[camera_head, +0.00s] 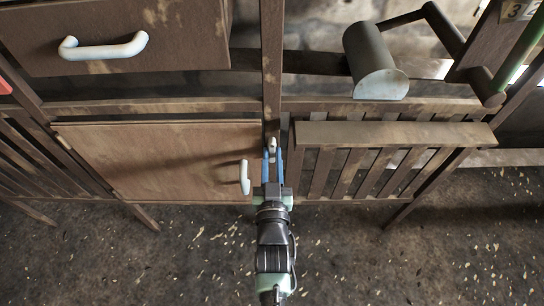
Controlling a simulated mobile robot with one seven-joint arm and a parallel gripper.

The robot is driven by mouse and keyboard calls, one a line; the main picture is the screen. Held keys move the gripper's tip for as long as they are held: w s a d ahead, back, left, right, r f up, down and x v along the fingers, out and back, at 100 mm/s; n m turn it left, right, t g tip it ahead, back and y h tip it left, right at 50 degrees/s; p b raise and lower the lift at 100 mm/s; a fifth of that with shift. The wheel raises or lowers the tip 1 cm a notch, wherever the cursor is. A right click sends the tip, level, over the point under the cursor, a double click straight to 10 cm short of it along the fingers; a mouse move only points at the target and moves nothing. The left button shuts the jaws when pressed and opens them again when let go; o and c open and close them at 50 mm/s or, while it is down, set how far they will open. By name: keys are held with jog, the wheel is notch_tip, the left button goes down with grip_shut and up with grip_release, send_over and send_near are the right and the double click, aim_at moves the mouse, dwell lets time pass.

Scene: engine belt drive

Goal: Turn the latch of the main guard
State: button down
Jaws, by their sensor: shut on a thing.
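The latch (272,142) is a small pale piece on the dark upright post between a brown door panel and a slatted panel. My gripper (271,153) reaches up to it from below, with its blue fingers on either side of it, shut on the latch. The brown door panel (150,150) has a white upright handle (244,177) just left of my gripper. The slatted panel (390,160) is to the right. I cannot tell which panel is the main guard. The fingers partly hide the latch.
A drawer front (115,35) with a white handle (103,47) is at the upper left. A grey-green cylinder (372,62) on a dark bent bar hangs at the upper right. The speckled floor (390,265) in front is clear apart from the frame's legs.

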jog(key=c, duration=0.8)
grip_release()
jog(key=s+p, duration=0.2)
jog(key=s, duration=1.1)
jog(key=shift+p, duration=0.3)
